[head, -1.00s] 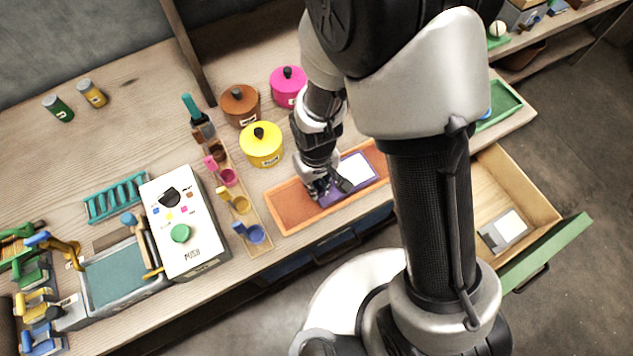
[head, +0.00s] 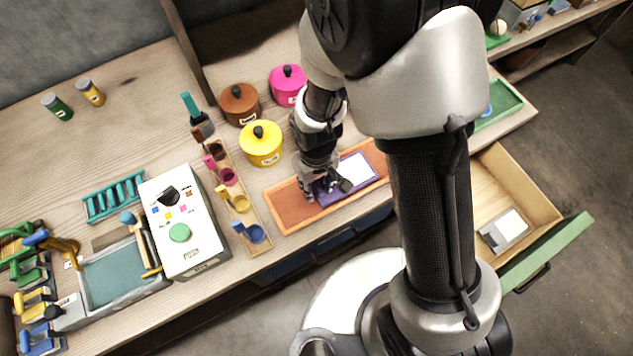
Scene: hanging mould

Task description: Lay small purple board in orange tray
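The orange tray (head: 287,207) lies along the front of the bench. The small purple board (head: 336,196), with a white panel on it, lies in or just over the right half of the tray. I cannot tell whether it rests on the tray floor. My gripper (head: 322,190) points down at the board's left end, its fingers at the board. Whether the fingers are closed on the board is too small to tell. My arm hides part of the tray's right end.
Yellow (head: 262,147), brown (head: 240,106) and pink (head: 287,87) lidded pots stand behind the tray. A wooden rack with small coloured cups (head: 243,209) stands to its left, beside a white push-button box (head: 181,222). An open drawer (head: 520,190) holds a grey board (head: 503,232) at right.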

